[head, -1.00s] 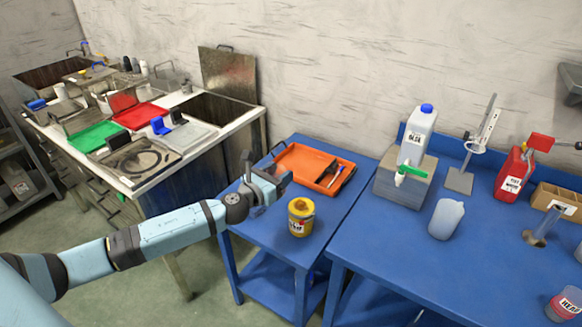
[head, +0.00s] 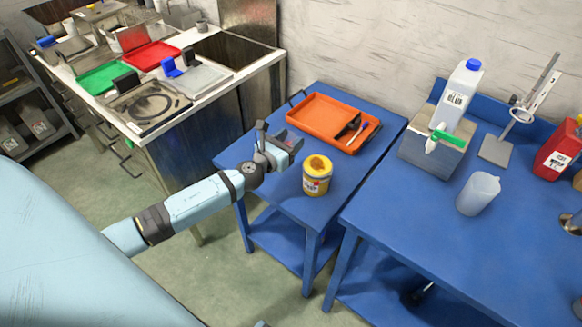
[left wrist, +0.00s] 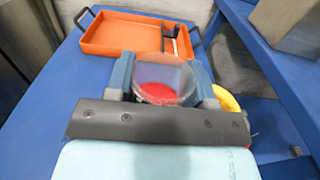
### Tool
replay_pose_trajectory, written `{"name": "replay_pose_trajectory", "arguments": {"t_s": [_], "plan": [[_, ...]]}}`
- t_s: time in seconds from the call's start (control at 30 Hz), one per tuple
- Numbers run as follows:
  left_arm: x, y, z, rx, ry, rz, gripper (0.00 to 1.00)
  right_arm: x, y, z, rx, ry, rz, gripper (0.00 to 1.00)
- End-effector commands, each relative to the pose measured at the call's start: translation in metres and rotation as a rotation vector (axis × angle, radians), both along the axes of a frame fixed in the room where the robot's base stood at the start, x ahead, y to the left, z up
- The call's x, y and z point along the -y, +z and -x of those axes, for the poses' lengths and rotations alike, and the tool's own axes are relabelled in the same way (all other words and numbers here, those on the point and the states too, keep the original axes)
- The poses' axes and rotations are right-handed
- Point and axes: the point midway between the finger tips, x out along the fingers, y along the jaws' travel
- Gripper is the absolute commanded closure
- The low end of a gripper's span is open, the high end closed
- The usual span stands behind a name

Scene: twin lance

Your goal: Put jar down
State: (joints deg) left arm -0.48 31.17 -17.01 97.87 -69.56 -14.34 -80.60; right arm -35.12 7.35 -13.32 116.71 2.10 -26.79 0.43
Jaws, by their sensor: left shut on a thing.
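My left gripper (head: 284,146) is over the small blue table, left of the yellow jar. In the left wrist view my left gripper (left wrist: 163,88) is shut on a clear jar (left wrist: 160,72) with red in its bottom. The fingers stand on either side of it. In the head view this jar cannot be made out. I cannot tell whether its base touches the table. The yellow jar (head: 317,177) with an orange-yellow top stands upright on the table; its edge shows beside the right finger in the wrist view (left wrist: 228,98). My right gripper is not in view.
An orange tray (head: 312,112) with dark-handled tools lies at the back of the small blue table (head: 270,200). A metal-topped counter stands at left.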

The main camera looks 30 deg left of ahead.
Motion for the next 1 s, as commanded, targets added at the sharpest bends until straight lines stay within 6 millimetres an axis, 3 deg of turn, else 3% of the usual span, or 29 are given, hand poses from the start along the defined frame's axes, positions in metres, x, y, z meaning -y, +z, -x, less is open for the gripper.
{"name": "replay_pose_trajectory", "arguments": {"t_s": [0.03,0.1,0.37,0.6,1.0], "plan": [[0.0,-0.021,0.0,-0.002,0.002,0.002,0.76,-0.001,-0.011,-0.002,0.0,-0.003,-0.008,0.57],[0.0,-0.034,0.0,0.0,0.001,0.002,0.76,-0.003,-0.015,-0.005,0.007,-0.004,-0.01,0.57],[0.0,-0.053,0.0,0.001,0.0,-0.001,0.76,-0.009,-0.009,-0.011,0.043,0.006,-0.012,0.57],[0.0,-0.087,0.0,0.0,-0.001,0.0,0.76,-0.008,-0.028,-0.011,0.06,0.017,0.002,0.57],[0.0,-0.092,0.0,0.0,-0.001,0.0,0.76,-0.007,-0.022,-0.009,0.072,0.025,0.01,0.57]]}}
